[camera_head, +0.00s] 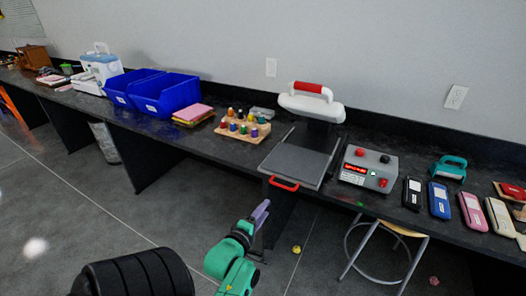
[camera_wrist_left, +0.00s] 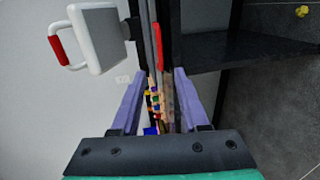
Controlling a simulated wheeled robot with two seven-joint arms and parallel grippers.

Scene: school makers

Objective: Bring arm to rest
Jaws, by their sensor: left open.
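My left gripper (camera_head: 262,208) shows in the head view at the lower middle, in front of the bench and below its top. It is empty. In the left wrist view its two purple fingers stand apart, so the gripper (camera_wrist_left: 160,85) is open. The heat press (camera_head: 318,107), white with a red handle, stands on the bench behind and above it. The press also shows at the upper left of the left wrist view (camera_wrist_left: 102,38). My right gripper is in neither view.
A dark bench (camera_head: 150,126) runs along the wall, with blue bins (camera_head: 168,95), a wooden rack of coloured spools (camera_head: 243,128) and a grey control box (camera_head: 368,168). A stool (camera_head: 385,235) stands below at the right. Small items lie on the floor, including a yellow one (camera_head: 296,249).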

